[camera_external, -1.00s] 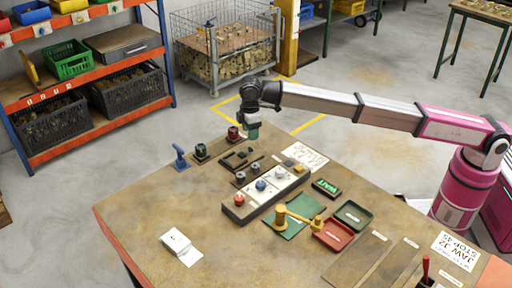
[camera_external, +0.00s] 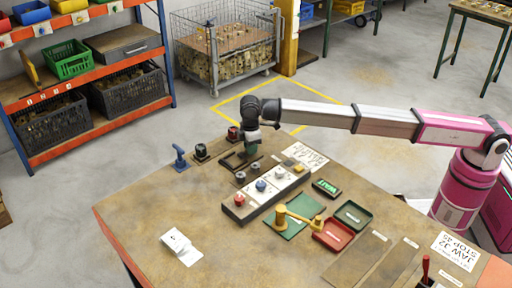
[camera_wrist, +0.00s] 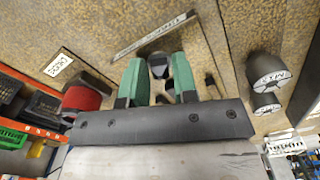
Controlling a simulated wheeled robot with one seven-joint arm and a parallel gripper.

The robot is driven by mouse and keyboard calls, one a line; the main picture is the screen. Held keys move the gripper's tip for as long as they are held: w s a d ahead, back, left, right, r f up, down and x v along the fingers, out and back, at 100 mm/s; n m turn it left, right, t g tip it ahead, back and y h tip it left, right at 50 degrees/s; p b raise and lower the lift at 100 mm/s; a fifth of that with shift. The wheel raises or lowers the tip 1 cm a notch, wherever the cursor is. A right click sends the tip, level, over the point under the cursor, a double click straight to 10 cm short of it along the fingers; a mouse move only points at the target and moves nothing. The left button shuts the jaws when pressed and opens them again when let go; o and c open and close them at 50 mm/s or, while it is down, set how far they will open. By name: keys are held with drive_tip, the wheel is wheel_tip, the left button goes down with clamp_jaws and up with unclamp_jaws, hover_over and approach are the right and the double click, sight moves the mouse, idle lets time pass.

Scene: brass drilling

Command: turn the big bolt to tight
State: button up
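In the wrist view, a dark bolt head (camera_wrist: 158,69) with a paler top edge sits between the tips of my green-fingered gripper (camera_wrist: 159,80). It is set in a dark plate with a long pale label (camera_wrist: 150,36), too slanted to read. The fingers are apart, one on each side of the head. I cannot tell whether they touch it. In the external view my gripper (camera_external: 251,150) is low over the far part of the bench, and it hides the bolt there.
A red-and-black part (camera_wrist: 82,97) stands left of my fingers in the wrist view, and a grey knob (camera_wrist: 264,68) stands right. In the external view, a block with colored knobs (camera_external: 250,205), a blue clamp-like tool (camera_external: 180,157) and a yellow hammer-shaped tool (camera_external: 282,215) are nearby.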

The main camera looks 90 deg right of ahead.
drive_tip(key=shift+m, duration=0.3)
drive_tip(key=shift+c, duration=0.4)
drive_tip(key=m, duration=0.2)
drive_tip(key=shift+m, duration=2.1)
drive_tip(key=o, duration=0.9)
drive_tip(key=shift+o, duration=0.2)
